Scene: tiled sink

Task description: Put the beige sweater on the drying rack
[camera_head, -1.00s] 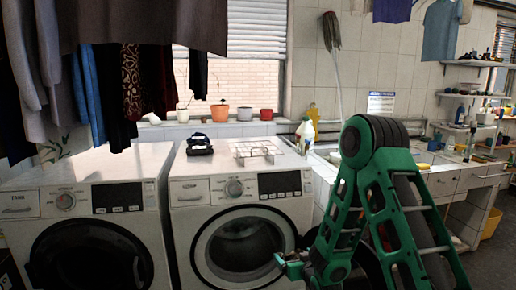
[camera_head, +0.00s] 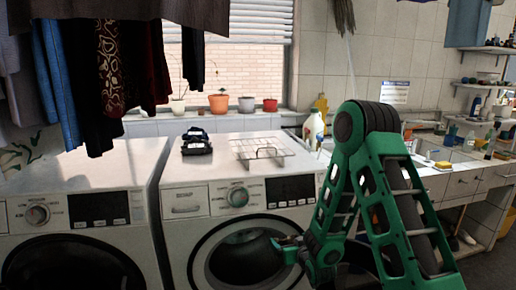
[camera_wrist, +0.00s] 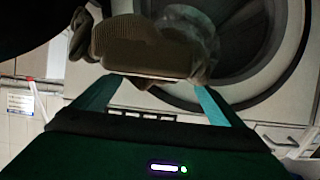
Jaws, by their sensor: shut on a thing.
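A beige, ribbed sweater (camera_wrist: 135,45) is bunched between the fingers of my gripper (camera_wrist: 158,84) in the wrist view. The gripper is shut on it, close in front of a washing machine's round door. In the head view my gripper (camera_head: 285,243) is low, at the right part of the right washer's door; the sweater cannot be made out there. A white wire rack (camera_head: 262,150) lies empty on top of the right washer. I cannot tell whether it is the drying rack.
The right washing machine (camera_head: 185,202) and the left one (camera_head: 140,190) stand side by side. A dark item (camera_head: 196,141) lies on the right one. Clothes (camera_head: 105,85) hang at upper left. A white bottle (camera_head: 313,130) stands behind my arm. A counter (camera_head: 465,178) is at right.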

